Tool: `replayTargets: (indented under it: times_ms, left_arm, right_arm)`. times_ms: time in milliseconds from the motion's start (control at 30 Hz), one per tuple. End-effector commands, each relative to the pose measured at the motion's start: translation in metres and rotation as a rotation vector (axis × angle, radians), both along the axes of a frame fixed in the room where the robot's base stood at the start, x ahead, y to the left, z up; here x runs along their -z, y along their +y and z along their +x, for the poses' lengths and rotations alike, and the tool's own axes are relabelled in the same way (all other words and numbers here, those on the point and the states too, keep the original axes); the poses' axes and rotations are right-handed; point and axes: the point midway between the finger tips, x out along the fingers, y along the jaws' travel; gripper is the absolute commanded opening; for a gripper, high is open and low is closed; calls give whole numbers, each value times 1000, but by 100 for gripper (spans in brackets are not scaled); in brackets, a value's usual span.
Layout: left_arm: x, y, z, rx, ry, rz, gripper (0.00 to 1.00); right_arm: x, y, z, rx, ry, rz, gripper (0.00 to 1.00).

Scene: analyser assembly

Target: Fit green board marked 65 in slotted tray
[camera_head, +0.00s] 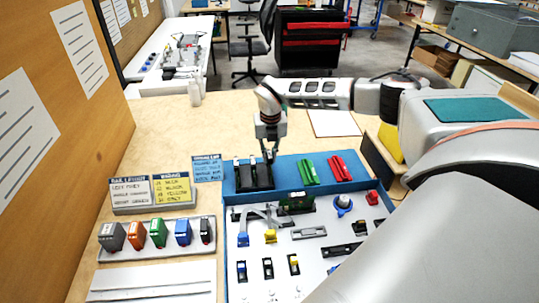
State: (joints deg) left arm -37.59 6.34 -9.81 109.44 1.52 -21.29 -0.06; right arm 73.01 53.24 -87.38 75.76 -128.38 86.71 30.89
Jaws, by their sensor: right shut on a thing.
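A dark green board (297,204) with a small pale mark on its top edge stands on the white work area, behind the small parts. The mark is too small to read. My right gripper (269,156) points down over the rear blue strip, at the right end of a row of black modules (250,178). It is shut on what looks like the top of a black module; its fingers hide the contact. The blue-edged tray (226,262) has modules along its back; which part is the slotted tray I cannot tell. My left gripper is not in view.
Green modules (309,171) and red modules (339,168) lie to the right of the gripper. A grey holder (135,250) with coloured blocks and label cards (152,191) stand at left. My right arm crosses the right side. The table behind the tray is mostly clear.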

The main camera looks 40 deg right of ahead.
Motion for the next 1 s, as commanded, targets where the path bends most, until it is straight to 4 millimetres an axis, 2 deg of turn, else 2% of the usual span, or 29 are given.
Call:
replayTargets:
  times_ms: [333,1000]
  left_arm:
    - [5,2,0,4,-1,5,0]
    - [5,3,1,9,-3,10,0]
  right_arm:
    - [9,0,0,0,-1,0,0]
    - [11,0,0,0,0,0,0]
